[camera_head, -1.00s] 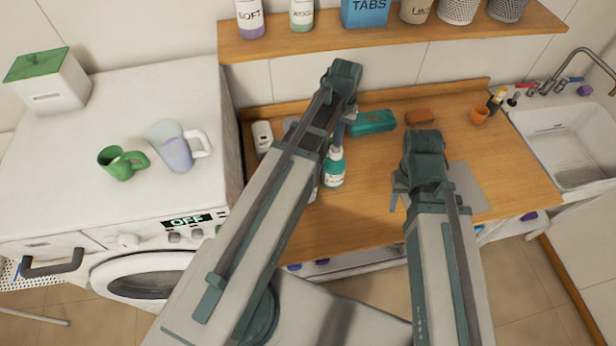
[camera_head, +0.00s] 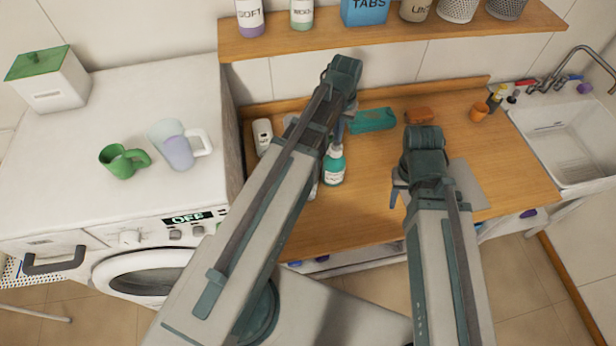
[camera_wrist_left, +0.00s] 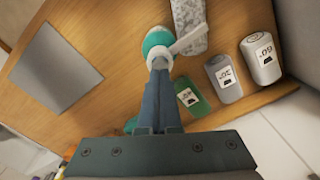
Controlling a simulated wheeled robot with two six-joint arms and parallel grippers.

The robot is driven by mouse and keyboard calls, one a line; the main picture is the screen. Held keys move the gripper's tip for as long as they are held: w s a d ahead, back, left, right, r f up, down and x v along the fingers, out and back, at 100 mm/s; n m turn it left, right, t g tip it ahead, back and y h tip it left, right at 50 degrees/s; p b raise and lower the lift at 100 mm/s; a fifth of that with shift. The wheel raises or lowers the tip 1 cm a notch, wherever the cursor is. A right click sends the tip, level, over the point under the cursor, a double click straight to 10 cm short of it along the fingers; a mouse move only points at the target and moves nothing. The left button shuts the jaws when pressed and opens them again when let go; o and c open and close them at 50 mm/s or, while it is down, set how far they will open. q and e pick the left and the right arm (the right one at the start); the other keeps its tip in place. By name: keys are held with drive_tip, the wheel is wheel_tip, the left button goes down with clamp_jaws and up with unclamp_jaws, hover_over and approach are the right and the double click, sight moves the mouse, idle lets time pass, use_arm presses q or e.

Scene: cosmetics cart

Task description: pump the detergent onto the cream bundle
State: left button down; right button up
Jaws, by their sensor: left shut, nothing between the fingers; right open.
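The detergent bottle (camera_head: 334,168) is teal with a white pump top and a pale label, upright on the wooden counter. In the left wrist view its white pump head (camera_wrist_left: 160,53) is at the tips of my left gripper (camera_wrist_left: 160,68), which is shut and empty; I cannot tell whether they touch. The nozzle points over a pale speckled bundle (camera_wrist_left: 190,22), which seems to be the cream bundle. In the head view my left arm mostly hides that bundle. My right gripper (camera_head: 400,192) is open and empty above the counter, right of the bottle.
A teal box (camera_head: 372,120), brown block (camera_head: 420,115) and orange cup (camera_head: 479,112) are further back. A grey mat (camera_head: 470,182) lies right. A shelf (camera_head: 400,40) hangs above.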

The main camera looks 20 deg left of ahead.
use_arm(q)
drive_tip(key=shift+f+b, duration=1.25)
drive_tip(key=shift+f, duration=0.1)
drive_tip(key=shift+r, duration=0.2)
drive_tip(key=shift+r+p, duration=1.3)
drive_tip(key=shift+p, duration=0.2)
wheel_tip(320, 180, up, 6)
drive_tip(key=p, duration=0.6)
